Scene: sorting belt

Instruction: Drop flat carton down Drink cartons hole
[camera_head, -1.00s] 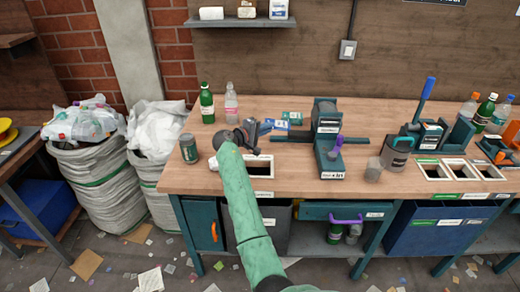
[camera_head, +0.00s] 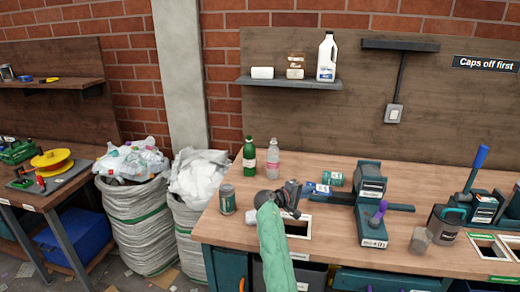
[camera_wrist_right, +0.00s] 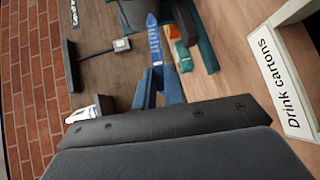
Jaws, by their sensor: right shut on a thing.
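The flat carton, blue with pale print, (camera_head: 318,188) is at the tips of my right gripper (camera_head: 303,190). In the right wrist view the carton (camera_wrist_right: 154,42) shows as a narrow blue strip between the blue fingers (camera_wrist_right: 157,76), which are shut on it. The Drink cartons hole has a white frame (camera_head: 307,219) in the bench top, just below and in front of the gripper; my arm covers part of it. Its labelled frame (camera_wrist_right: 279,82) is at the right in the wrist view. My left gripper is not in view.
A second, green flat carton (camera_head: 333,178) lies behind the held one. A teal press (camera_head: 371,205) stands to the right. A can (camera_head: 227,199), a green bottle (camera_head: 249,158) and a clear bottle (camera_head: 273,160) stand to the left. Other holes (camera_head: 489,246) are at far right.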

